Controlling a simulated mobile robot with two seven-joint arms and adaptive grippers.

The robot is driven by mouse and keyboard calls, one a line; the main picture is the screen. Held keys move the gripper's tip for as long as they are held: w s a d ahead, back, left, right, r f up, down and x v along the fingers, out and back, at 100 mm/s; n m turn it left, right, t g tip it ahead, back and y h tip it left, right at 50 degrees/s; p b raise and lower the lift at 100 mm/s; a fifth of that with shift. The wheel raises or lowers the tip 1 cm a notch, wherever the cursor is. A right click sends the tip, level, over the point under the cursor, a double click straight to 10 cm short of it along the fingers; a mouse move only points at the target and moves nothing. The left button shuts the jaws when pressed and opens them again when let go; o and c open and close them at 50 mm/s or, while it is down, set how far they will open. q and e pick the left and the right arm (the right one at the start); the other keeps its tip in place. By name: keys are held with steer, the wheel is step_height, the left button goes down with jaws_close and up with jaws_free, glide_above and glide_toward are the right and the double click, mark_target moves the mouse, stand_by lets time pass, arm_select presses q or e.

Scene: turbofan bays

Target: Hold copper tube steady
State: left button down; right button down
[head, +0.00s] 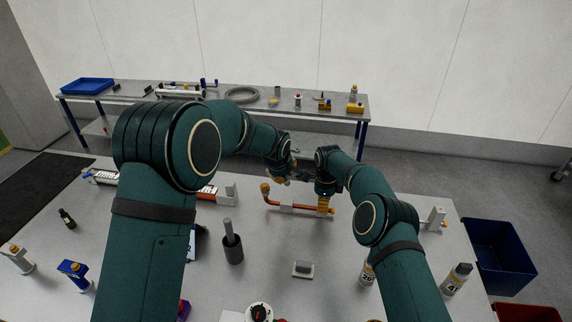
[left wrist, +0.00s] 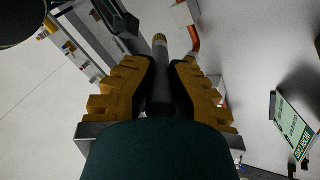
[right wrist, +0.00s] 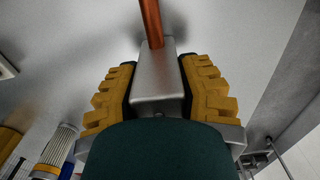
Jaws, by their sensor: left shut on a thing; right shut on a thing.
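The copper tube (head: 270,202) lies along the workbench, bent up at its left end with an orange cap. A pale block sits around its middle. In the right wrist view, the tube (right wrist: 151,22) enters a grey metal block (right wrist: 158,75). My right gripper (head: 325,204) is shut on this block at the tube's right end. My left gripper (head: 281,174) is above and behind the tube. In the left wrist view, it is shut on a dark grey cylinder (left wrist: 160,92), with a brass-coloured tip beyond it. That tip is apart from the tube (left wrist: 193,37).
The workbench (head: 330,260) holds a dark cup with a rod (head: 232,245), a small grey block (head: 303,269) and several bottles. A blue bin (head: 497,246) stands right of it. A back table (head: 320,107) carries a blue tray (head: 87,86) and a grey ring (head: 241,95).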

arm_select(q)
steer(key=shift+w+d+f, duration=0.1)
steer(key=shift+d+f, duration=0.15)
steer(key=shift+f, duration=0.45)
steer(key=shift+a+f, duration=0.15)
steer(key=shift+f, duration=0.75)
steer(key=shift+a+f, duration=0.1)
steer(key=shift+f, duration=0.75)
steer(key=shift+f, duration=0.1)
steer(key=shift+f, duration=0.35)
